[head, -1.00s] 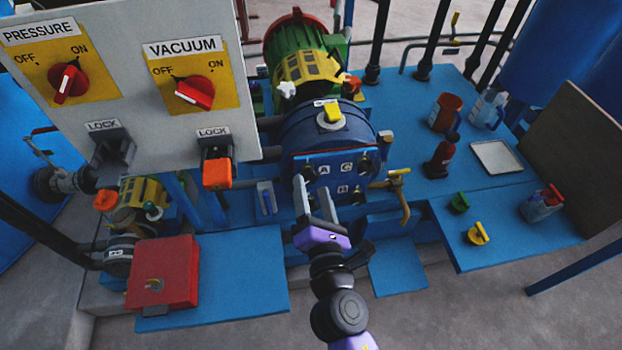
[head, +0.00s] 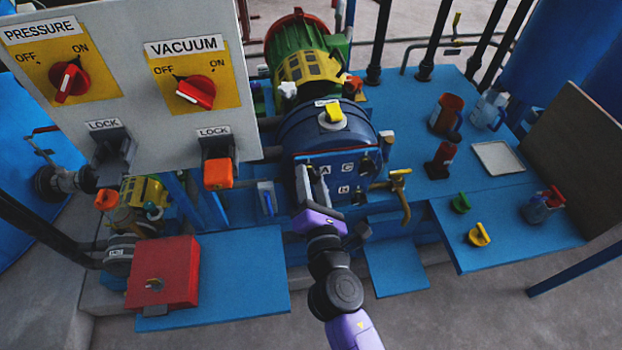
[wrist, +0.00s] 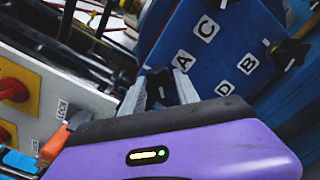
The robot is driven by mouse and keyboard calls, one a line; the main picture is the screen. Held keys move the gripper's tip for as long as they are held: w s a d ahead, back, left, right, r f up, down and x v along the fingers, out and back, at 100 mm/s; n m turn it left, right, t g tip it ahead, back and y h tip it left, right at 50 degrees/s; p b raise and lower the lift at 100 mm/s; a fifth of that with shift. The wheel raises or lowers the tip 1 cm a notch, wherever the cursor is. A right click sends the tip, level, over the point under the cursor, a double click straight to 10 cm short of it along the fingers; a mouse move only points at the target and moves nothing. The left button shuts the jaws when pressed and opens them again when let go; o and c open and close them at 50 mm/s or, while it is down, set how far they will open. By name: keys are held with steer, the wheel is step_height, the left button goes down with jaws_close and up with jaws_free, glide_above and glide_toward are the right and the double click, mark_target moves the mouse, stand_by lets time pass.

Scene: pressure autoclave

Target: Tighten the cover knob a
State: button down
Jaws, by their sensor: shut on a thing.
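The blue cover (head: 345,156) closes the front of the round vessel (head: 300,135) and bears white labels A, C, D and B. In the wrist view the cover (wrist: 228,50) fills the upper right. My gripper (head: 312,184) is at the cover's left side, beside label A. In the wrist view my gripper (wrist: 162,90) is shut on a dark knob (wrist: 159,85) next to label A, cover knob a. The fingers hide part of it. Another black knob (wrist: 291,53) sits beyond label B, free. In the head view a knob (head: 367,166) sits right of label C.
The control panel (head: 120,110) with red PRESSURE and VACUUM switches and two locks hangs close at the left. A brass valve (head: 402,190) stands right of the cover. A red box (head: 163,273) is at lower left. Bottles and a tray (head: 497,157) stand on the right.

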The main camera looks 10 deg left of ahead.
steer(key=m+b, duration=0.1)
steer(key=m, duration=0.2)
steer(key=shift+f+m+b, duration=0.1)
steer(key=shift+m+b, duration=0.3)
steer(key=m+b, duration=0.1)
steer(key=m, duration=0.2)
steer(key=shift+m+b, duration=0.35)
steer(key=shift+m, duration=0.05)
steer(key=m+b, duration=0.2)
steer(key=m, duration=0.2)
steer(key=m+b, duration=0.2)
steer(key=m, duration=0.2)
steer(key=shift+b, duration=0.4)
steer(key=m+b, duration=0.3)
steer(key=m, duration=0.2)
steer(key=shift+m, duration=0.3)
steer(key=m+b, duration=0.3)
steer(key=m, duration=0.2)
steer(key=shift+m, duration=0.3)
